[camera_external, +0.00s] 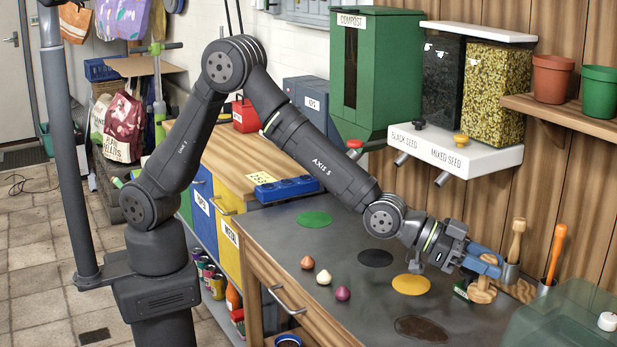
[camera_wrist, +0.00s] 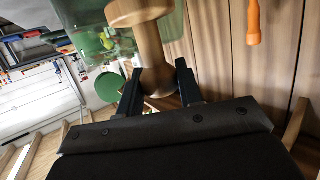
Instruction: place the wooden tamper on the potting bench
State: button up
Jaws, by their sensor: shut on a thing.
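The wooden tamper (camera_external: 482,292) is pale wood with a stem and a wide rounded end. My gripper (camera_external: 482,264) is shut on it at the right part of the potting bench (camera_external: 275,232), which has a dark grey top. In the wrist view my gripper's dark fingers (camera_wrist: 160,85) stand on both sides of the tamper (camera_wrist: 151,46), and its wide end points away toward the top of the picture. I cannot tell whether the tamper touches the bench top. My fingers hide part of it in the outside view.
A wooden-handled tool (camera_external: 517,238) and an orange-handled tool (camera_external: 556,252) stand in holders close right of my gripper. A clear greenish box (camera_external: 565,325) is front right. Small bulbs (camera_external: 343,293) and coloured round patches (camera_external: 411,284) lie on the bench. Seed dispensers (camera_external: 455,153) hang above.

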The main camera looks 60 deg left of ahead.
jog(key=s+d, duration=0.2)
jog(key=d, duration=0.2)
jog(key=shift+m+g+h, duration=0.3)
jog(key=shift+m+g, duration=0.1)
jog(key=shift+g, duration=0.1)
jog(key=shift+w+a+f, duration=0.25)
jog(key=shift+w+f, duration=1.6)
jog(key=shift+w+a+f, duration=0.25)
jog(key=shift+w+f, duration=1.55)
jog(key=shift+f, duration=0.05)
jog(key=shift+w+a+f, duration=0.25)
jog(key=shift+w+f, duration=1.6)
jog(key=shift+f, duration=0.15)
jog(key=o, duration=1.1)
jog(key=shift+c, duration=0.2)
